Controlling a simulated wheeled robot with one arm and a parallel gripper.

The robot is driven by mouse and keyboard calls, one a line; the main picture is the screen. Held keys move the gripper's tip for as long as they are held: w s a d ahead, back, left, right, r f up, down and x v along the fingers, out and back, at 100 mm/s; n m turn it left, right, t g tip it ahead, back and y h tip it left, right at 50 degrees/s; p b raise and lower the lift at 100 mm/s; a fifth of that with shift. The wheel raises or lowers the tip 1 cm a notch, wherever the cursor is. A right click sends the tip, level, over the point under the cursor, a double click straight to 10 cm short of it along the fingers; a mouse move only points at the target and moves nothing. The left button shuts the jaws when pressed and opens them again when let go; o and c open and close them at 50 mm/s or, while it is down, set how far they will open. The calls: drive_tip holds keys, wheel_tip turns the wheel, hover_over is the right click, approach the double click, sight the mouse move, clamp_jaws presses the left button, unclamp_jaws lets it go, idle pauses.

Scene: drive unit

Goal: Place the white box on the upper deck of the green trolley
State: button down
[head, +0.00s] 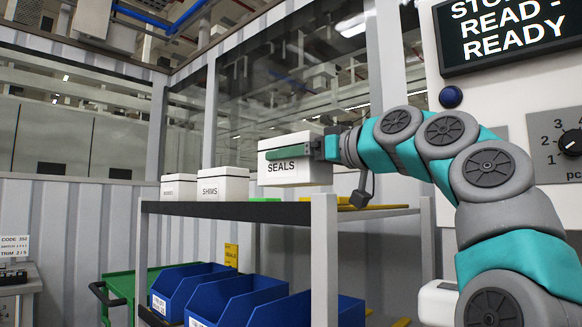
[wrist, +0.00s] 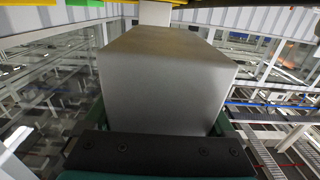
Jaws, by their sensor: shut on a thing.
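My gripper (head: 289,154) is shut on a white box (head: 293,175) labelled SEALS. One green finger lies along the box's near side; the far finger is hidden in the head view. The box looks level and raised above the dark shelf top. In the wrist view the box (wrist: 165,75) fills the middle, between the green fingers of my gripper (wrist: 166,118). The green trolley (head: 121,284) shows partly at the lower left of the head view, with a black handle. The rack and blue bins hide much of it, and its deck is barely visible.
A grey rack (head: 325,255) stands in front, its dark top shelf (head: 255,211) holding a SHIMS box (head: 223,185) and another white box (head: 178,187) to the left. Blue bins (head: 235,300) sit below. A panel with a dial (head: 570,142) stands close at right.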

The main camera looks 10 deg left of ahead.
drive_tip(key=s+d, duration=0.1)
drive_tip(key=s, duration=0.2)
drive_tip(key=s+d+r+b, duration=0.1)
drive_tip(key=s+d, duration=0.1)
drive_tip(key=s, duration=0.2)
drive_tip(key=s+d+b, duration=0.1)
drive_tip(key=s+d, duration=0.1)
drive_tip(key=s, duration=0.1)
drive_tip(key=shift+s+d+r, duration=0.1)
drive_tip(key=shift+s+r, duration=0.05)
drive_tip(key=shift+s+d+b, duration=0.3)
drive_tip(key=shift+s, duration=0.35)
